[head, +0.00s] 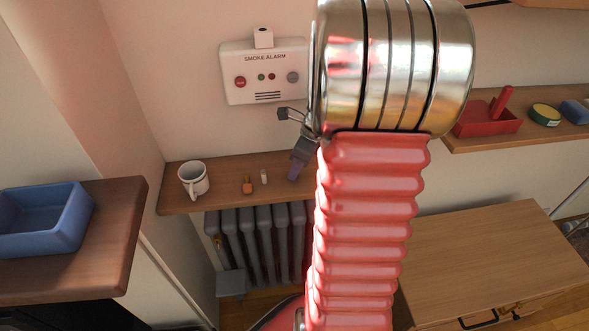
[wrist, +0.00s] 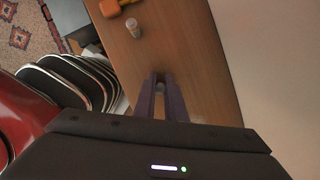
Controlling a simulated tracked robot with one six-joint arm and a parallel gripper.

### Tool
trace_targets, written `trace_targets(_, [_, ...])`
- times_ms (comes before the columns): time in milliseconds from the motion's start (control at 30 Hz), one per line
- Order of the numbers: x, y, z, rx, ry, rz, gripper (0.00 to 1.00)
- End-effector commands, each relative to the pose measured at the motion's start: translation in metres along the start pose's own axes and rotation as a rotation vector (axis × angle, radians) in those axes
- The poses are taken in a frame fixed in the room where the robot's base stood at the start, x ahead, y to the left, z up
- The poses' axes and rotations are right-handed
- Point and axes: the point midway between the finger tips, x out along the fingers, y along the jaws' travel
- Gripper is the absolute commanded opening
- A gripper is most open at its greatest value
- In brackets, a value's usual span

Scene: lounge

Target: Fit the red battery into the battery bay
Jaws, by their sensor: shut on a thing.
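My gripper (head: 298,160) is low over the wooden wall shelf, partly hidden behind my red arm. In the wrist view its two purple fingers (wrist: 160,84) are shut on a small grey thing (wrist: 160,89) between their tips. Most of that thing is hidden, and I cannot tell if it is the red battery. No red battery shows clearly elsewhere. The white smoke alarm (head: 265,84) is on the wall, above and left of my gripper. A white box with a dark top opening (head: 263,38) stands on it; I cannot tell if this is the battery bay.
The shelf (head: 220,196) holds a white mug (head: 193,180), an orange item (head: 247,185) and a small pale cylinder (head: 264,177), which also shows in the wrist view (wrist: 133,28). A radiator (head: 255,240) is below. A blue bin (head: 45,222) stands left.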

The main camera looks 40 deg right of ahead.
Motion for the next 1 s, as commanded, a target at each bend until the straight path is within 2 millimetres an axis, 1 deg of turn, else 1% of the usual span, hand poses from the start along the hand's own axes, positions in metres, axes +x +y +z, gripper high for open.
trace_targets(1000, [-0.025,0.0,0.008,0.0,0.0,0.0,0.0])
